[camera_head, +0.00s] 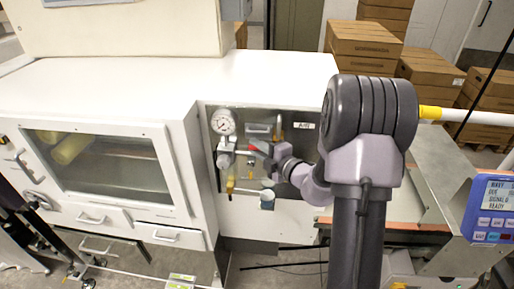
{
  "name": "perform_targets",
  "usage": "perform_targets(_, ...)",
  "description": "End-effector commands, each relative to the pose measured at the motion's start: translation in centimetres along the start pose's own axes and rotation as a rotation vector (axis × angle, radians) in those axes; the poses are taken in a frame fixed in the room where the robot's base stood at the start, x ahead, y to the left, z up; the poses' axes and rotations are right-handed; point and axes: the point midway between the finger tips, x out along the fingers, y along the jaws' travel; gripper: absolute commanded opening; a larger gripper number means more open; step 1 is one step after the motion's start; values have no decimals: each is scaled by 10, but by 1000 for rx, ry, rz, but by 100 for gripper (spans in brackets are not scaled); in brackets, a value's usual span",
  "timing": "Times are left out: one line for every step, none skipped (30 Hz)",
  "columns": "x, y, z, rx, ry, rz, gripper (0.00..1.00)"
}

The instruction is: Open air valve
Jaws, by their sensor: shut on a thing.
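The air panel (240,190) is recessed in the white machine body, with a round pressure gauge (223,121) at its upper left. Below the gauge is grey valve fitting (226,146) pipework. A short red valve handle (257,148) shows to the right of the fitting, lying roughly sideways. My gripper (270,151) reaches in from the right and is shut at the red handle. The fingers are small and partly hidden by my wrist, so the exact grip on the handle is hard to make out.
A yellow part (230,185) and a pale rod with a round cup (267,198) sit low in the panel. A white cabinet (187,150) with a window stands left. A display (491,206) is at right. Cardboard boxes (365,48) stack behind.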

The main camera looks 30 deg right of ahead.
Motion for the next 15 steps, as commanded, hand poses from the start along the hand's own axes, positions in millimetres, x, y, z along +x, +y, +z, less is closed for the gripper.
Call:
perform_targets(0, -1, 0, 0, 0, -1, 0)
perform_targets(0, -1, 0, 0, 0, -1, 0)
perform_targets(0, -1, 0, 0, 0, -1, 0)
perform_targets(0, -1, 0, 1, 0, -1, 0)
perform_targets(0, 0, 0, 5, 1, 3, 0)
perform_targets(0, 0, 0, 21, 6, 18, 0)
perform_targets(0, 1, -1, 38, 11, 34, 0)
perform_targets(0, 3, -1, 55, 16, 52, 0)
perform_targets(-1, 4, -1, 74, 21, 70, 0)
perform_targets(-1, 6, -1, 84, 24, 81, 0)
perform_targets(-1, 6, -1, 90, 26, 87, 0)
perform_targets(-1, 7, -1, 94, 27, 91, 0)
perform_targets(-1, 7, -1, 94, 28, 91, 0)
perform_targets(-1, 7, -1, 93, 27, 91, 0)
perform_targets(-1, 7, -1, 93, 27, 91, 0)
